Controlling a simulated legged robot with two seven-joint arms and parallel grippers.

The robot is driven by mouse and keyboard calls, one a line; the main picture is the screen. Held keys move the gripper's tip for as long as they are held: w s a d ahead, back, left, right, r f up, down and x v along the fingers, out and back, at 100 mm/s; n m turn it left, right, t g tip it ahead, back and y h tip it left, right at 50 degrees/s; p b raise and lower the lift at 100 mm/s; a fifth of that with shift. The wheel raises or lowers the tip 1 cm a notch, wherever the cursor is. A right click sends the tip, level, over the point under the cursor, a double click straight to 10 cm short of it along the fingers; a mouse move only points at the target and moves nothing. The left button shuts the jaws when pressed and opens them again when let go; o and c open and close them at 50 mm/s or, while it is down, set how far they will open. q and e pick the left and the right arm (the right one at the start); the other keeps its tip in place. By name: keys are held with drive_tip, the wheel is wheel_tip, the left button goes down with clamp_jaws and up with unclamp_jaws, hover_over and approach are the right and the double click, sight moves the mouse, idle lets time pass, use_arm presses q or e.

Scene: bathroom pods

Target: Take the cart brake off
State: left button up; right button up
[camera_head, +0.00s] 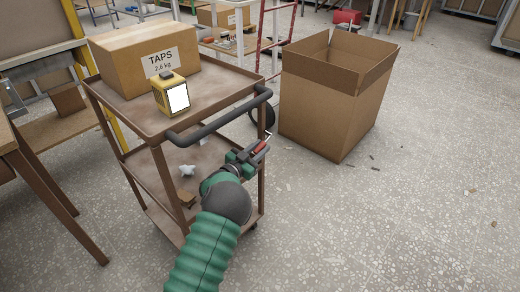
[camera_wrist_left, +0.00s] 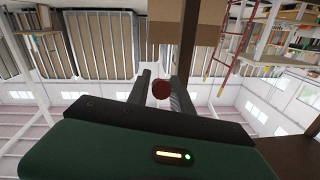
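The brown cart (camera_head: 215,122) stands left of centre in the head view, with a dark handle bar (camera_head: 220,118) along its near side. My left gripper (camera_head: 257,150) is at the cart's right side, below the handle's right end. A small red part (camera_head: 262,147) shows at its fingertips. In the left wrist view a round dark red knob (camera_wrist_left: 162,90) sits between the two fingers of my left gripper (camera_wrist_left: 161,88). The fingers stand apart, with a narrow gap at the knob's left; I cannot tell whether the right finger touches it. My right gripper is not in view.
A TAPS carton (camera_head: 145,62) and a yellow device (camera_head: 171,93) stand on the cart's top. A large open cardboard box (camera_head: 330,105) stands on the floor right of the cart. A wooden table (camera_head: 30,185) is at the left.

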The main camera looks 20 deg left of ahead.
use_arm(q)
drive_tip(key=shift+a, duration=0.15)
drive_tip(key=c, duration=0.5)
idle(0.8)
